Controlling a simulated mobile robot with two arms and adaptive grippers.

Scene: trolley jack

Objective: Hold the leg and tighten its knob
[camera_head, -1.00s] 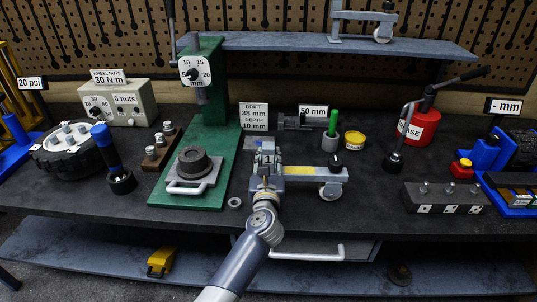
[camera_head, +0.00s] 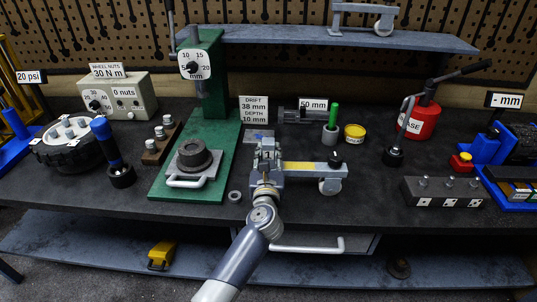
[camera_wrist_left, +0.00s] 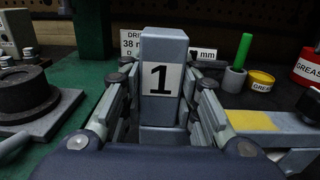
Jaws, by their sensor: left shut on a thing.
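A grey post marked 1 (camera_wrist_left: 162,80) stands upright at the left end of a grey bar (camera_head: 299,170). The bar has a yellow patch, and a caster wheel (camera_head: 331,186) sits under its right end. A black knob (camera_head: 335,159) is on top of the bar near the wheel. My left gripper (camera_head: 266,163) is shut on the post, with a finger on each side of it in the left wrist view (camera_wrist_left: 161,110). The fingers hide parts of the post's sides. My right gripper is in neither view.
A green press (camera_head: 205,120) stands left of the post, with a ring (camera_head: 236,196) between. Behind the bar are a green-handled tool (camera_head: 331,130) and a yellow tin (camera_head: 354,133). A red grease can (camera_head: 418,120) and dark block (camera_head: 445,192) stand right. Bench front right is clear.

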